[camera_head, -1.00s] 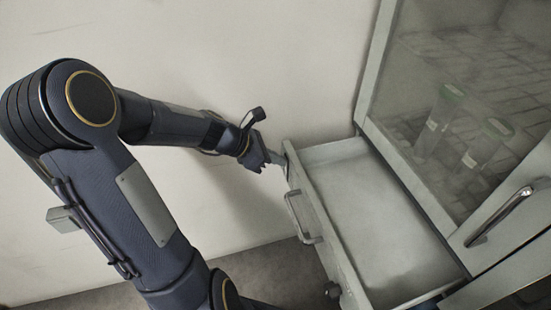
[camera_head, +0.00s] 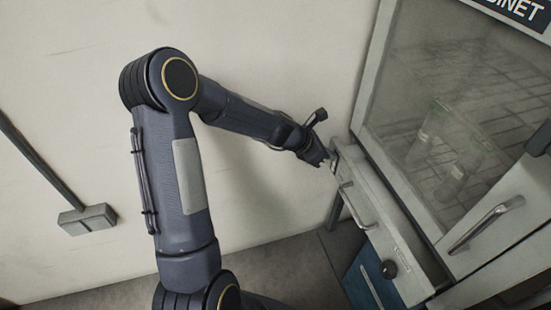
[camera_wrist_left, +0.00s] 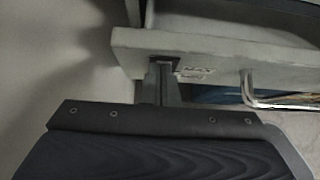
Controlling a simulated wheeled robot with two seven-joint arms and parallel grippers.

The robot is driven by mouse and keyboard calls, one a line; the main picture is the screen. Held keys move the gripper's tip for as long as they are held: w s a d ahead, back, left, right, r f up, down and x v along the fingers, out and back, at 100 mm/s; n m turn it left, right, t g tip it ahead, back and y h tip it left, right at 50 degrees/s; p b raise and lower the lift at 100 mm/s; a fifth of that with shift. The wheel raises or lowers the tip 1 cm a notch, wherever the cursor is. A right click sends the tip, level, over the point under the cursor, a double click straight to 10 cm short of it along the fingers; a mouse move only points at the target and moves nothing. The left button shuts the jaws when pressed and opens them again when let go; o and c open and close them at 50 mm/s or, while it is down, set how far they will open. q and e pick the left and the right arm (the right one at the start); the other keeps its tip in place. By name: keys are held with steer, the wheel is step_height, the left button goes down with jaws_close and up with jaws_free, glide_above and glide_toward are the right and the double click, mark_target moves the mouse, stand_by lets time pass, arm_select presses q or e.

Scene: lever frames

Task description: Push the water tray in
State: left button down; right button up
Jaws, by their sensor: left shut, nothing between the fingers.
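The water tray (camera_head: 378,222) is a grey drawer low in the cabinet, with a metal handle and a dark round knob on its front. It stands a short way out; only a narrow strip of its inside shows in the head view. My left gripper (camera_head: 332,160) is shut and empty at the upper left end of the tray front. In the left wrist view the closed fingers (camera_wrist_left: 163,82) meet the tray front (camera_wrist_left: 210,55), left of the handle (camera_wrist_left: 252,92), and appear to touch it. My right gripper is out of view.
The cabinet (camera_head: 369,100) has a glass door with cylindrical containers behind it and a long metal handle (camera_head: 486,224). The pale wall (camera_head: 270,60) is close behind my left arm. A grey wall box (camera_head: 88,219) is at the left. Floor shows below.

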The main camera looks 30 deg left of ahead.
mark_target(348, 148)
arm_select(q)
steer(key=w+d+p, duration=0.1)
steer(key=w+d, duration=0.1)
steer(key=w+d+p, duration=0.1)
steer(key=w, duration=0.1)
steer(key=shift+w+d+r, duration=0.1)
steer(key=shift+w+d, duration=0.1)
steer(key=shift+d, duration=0.2)
steer(key=shift+w+d, duration=0.1)
steer(key=shift+w, duration=0.1)
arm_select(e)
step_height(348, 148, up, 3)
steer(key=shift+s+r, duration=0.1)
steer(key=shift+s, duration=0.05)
arm_select(q)
steer(key=shift+r, duration=0.1)
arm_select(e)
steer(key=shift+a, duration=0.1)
